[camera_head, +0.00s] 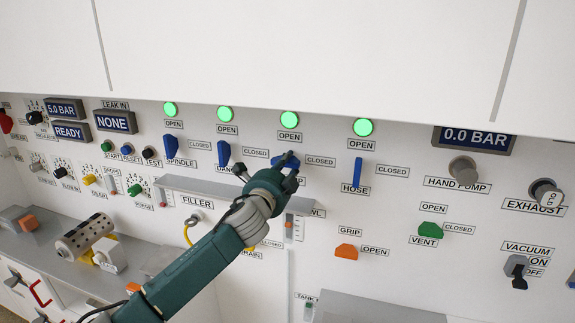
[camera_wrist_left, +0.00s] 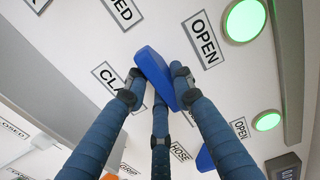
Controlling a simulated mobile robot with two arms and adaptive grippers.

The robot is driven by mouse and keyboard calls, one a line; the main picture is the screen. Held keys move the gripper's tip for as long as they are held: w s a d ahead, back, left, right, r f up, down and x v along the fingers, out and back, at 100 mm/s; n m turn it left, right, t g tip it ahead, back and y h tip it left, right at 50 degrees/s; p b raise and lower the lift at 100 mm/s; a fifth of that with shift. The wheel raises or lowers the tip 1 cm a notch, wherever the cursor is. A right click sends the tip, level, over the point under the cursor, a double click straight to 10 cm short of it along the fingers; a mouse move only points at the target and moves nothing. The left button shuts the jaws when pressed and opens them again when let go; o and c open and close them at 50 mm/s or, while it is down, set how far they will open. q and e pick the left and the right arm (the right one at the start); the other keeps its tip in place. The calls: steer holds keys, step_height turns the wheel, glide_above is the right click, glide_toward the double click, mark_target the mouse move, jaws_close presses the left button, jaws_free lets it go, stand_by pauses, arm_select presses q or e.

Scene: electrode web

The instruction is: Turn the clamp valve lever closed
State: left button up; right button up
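The clamp valve lever is blue and sits on the white panel between an OPEN label (camera_head: 289,136) and a partly hidden name label. In the left wrist view the lever (camera_wrist_left: 153,72) lies between my fingertips, which press close on both sides of it. My left gripper (camera_head: 286,168) covers much of the lever in the head view. The lever looks turned away from upright there, but its exact angle is hidden. A CLOSED label (camera_head: 320,161) is to its right. The green lamp (camera_head: 289,119) above it is lit. My right gripper is not in view.
Similar blue levers stand upright on both sides, the hose lever (camera_head: 357,172) to the right and another (camera_head: 223,154) to the left. A grey ledge (camera_head: 215,188) runs below at left. An orange grip knob (camera_head: 346,252) is lower right.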

arm_select(q)
steer(key=shift+o, duration=1.2)
steer(key=shift+s, duration=0.1)
steer(key=v, duration=1.2)
